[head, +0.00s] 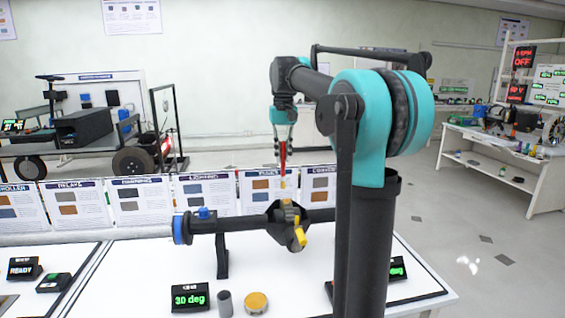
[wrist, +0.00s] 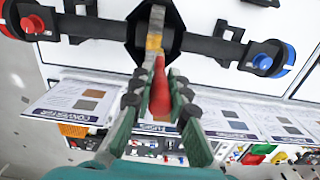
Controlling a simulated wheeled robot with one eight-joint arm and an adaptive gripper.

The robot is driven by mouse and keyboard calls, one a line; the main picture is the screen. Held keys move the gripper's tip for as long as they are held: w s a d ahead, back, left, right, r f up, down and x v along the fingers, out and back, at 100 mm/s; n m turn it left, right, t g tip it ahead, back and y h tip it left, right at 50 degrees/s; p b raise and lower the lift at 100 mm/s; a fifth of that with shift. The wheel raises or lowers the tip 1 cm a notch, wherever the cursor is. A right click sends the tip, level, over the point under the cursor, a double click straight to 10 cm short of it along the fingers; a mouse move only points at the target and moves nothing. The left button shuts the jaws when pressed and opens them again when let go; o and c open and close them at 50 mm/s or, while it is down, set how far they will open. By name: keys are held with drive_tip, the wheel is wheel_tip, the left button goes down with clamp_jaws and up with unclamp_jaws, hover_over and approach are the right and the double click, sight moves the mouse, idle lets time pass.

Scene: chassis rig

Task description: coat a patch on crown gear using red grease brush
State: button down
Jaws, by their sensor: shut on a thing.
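My gripper (head: 283,128) is shut on the red grease brush (head: 283,158), which hangs upright, bristle end down, above the middle of a dark axle. In the wrist view my gripper (wrist: 160,88) closes on the brush's red handle (wrist: 160,98); its yellow-brown collar and pale end lie across the dark axle housing (wrist: 172,38). In the head view the housing (head: 275,218) has yellow parts (head: 299,237) on it. The crown gear cannot be told apart clearly there. Whether the bristles touch anything cannot be told.
The axle (head: 238,222) stands on a bracket (head: 222,257) over the white bench, with a blue ring (head: 180,229) at its left end. A "30 deg" display (head: 190,297), grey cylinder (head: 224,303) and round yellow-topped container (head: 256,302) stand in front. Upright panels (head: 205,195) line the back.

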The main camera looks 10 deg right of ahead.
sight(283, 144)
drive_tip(key=shift+r, duration=1.55)
